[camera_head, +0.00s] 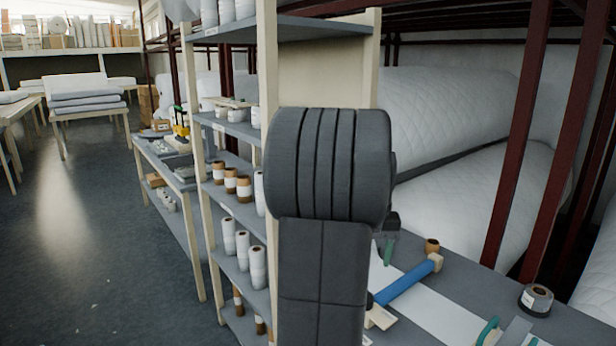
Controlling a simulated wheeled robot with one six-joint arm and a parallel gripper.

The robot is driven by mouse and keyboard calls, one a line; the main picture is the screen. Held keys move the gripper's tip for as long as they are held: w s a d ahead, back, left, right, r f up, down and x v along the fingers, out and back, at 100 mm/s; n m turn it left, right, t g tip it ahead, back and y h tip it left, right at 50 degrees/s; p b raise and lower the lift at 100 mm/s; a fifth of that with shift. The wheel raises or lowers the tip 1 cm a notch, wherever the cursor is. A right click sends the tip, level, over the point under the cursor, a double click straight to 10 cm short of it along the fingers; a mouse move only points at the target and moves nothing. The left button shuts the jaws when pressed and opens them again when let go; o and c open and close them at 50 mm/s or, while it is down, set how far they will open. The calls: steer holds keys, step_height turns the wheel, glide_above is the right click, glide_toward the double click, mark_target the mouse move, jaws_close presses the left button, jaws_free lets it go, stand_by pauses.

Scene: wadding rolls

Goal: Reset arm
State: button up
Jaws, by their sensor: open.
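My arm (322,240) rises through the middle of the head view as large dark grey, ribbed links. It covers part of the shelf unit and the left part of the worktable behind it. The fingers of my gripper do not show, so I cannot see whether anything is between them.
A grey worktable (470,268) at lower right holds a blue roller-like tool (404,286), a dark tape roll (536,299) and green-handled tools. The shelf unit (232,207) with thread spools stands left of my arm. Dark red posts stand at right. The floor (90,240) at left is clear.

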step_height(320, 180, down, 12)
steer(key=shift+f, duration=0.15)
steer(key=shift+w+r+m, duration=0.15)
steer(key=shift+r+m, duration=0.05)
steer(key=shift+m, duration=1.1)
steer(key=m, duration=0.7)
steer(key=shift+b, duration=0.4)
steer(key=m+b, duration=0.1)
steer(key=m, duration=0.5)
steer(key=shift+m+b, duration=0.5)
steer(key=shift+m, duration=1.4)
steer(key=shift+r, duration=0.2)
